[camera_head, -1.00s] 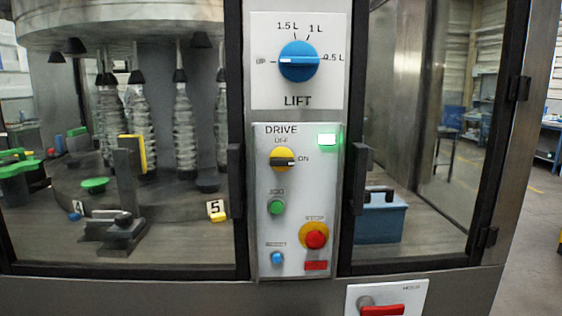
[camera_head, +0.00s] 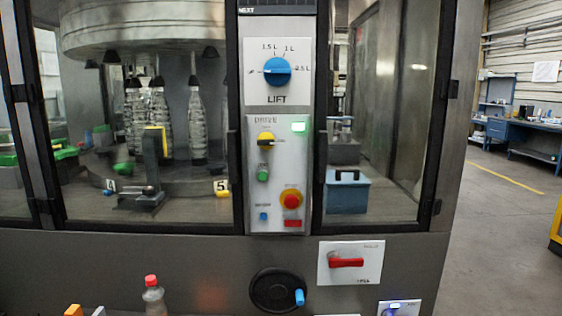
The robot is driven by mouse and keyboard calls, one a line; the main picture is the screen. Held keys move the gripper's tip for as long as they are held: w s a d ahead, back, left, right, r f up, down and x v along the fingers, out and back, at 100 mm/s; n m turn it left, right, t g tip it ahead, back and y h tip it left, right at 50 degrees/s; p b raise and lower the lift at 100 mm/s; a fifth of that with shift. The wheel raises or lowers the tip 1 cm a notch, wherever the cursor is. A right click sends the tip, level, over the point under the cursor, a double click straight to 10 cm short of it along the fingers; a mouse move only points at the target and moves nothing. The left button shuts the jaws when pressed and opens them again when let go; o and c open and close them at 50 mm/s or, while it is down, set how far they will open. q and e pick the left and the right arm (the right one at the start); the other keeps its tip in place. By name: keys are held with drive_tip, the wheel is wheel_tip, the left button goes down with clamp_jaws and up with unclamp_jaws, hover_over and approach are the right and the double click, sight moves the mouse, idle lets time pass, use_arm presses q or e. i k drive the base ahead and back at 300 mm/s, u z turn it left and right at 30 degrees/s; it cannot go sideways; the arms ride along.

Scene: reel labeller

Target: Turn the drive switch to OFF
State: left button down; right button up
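The green lamp (camera_head: 299,127) at the panel's upper right is lit. Neither of my grippers shows in the head view.
Above is the blue LIFT knob (camera_head: 277,72). Below the drive switch are a green button (camera_head: 263,174) and a red stop button (camera_head: 291,199). A red-handled switch (camera_head: 346,262), a black handwheel (camera_head: 277,290) and a bottle (camera_head: 154,298) are lower. Glass doors flank the panel.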

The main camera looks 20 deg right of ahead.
sight(266, 140)
drive_tip(key=z, duration=0.45)
drive_tip(key=k, duration=0.25)
drive_tip(key=u, duration=1.35)
drive_tip(key=i, duration=0.9)
drive_tip(key=z, duration=0.2)
